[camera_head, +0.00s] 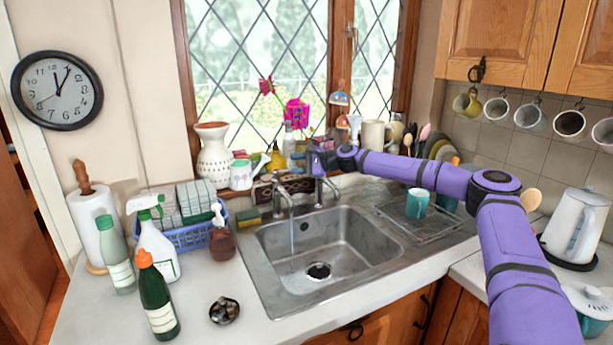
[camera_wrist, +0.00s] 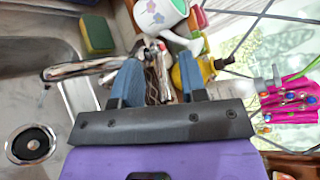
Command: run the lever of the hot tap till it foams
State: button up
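A chrome tap (camera_head: 283,196) with a curved spout stands at the back of the steel sink (camera_head: 345,245). A thin pale line, seemingly water, drops from its spout towards the drain (camera_head: 318,271). A second chrome tap (camera_head: 319,190) stands to its right, just under my gripper (camera_head: 316,162). I cannot tell which one is hot. In the wrist view my gripper (camera_wrist: 160,82) has its two blue fingers apart. Chrome tap parts (camera_wrist: 82,68) show beside the left finger, and small metal parts show between the fingers. Whether the fingers touch a lever is unclear. No foam shows in the basin.
A green-and-yellow sponge (camera_head: 248,217) and a soap bottle (camera_head: 221,240) stand left of the sink. A white watering can (camera_head: 241,174) and a yellow bottle (camera_head: 276,159) are behind the taps. A teal mug (camera_head: 417,204) sits on the drainer under my arm.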

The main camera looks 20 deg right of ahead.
jog(key=s, duration=1.1)
jog(key=shift+s+a+r, duration=0.3)
jog(key=shift+r, duration=0.15)
dwell(4.0)
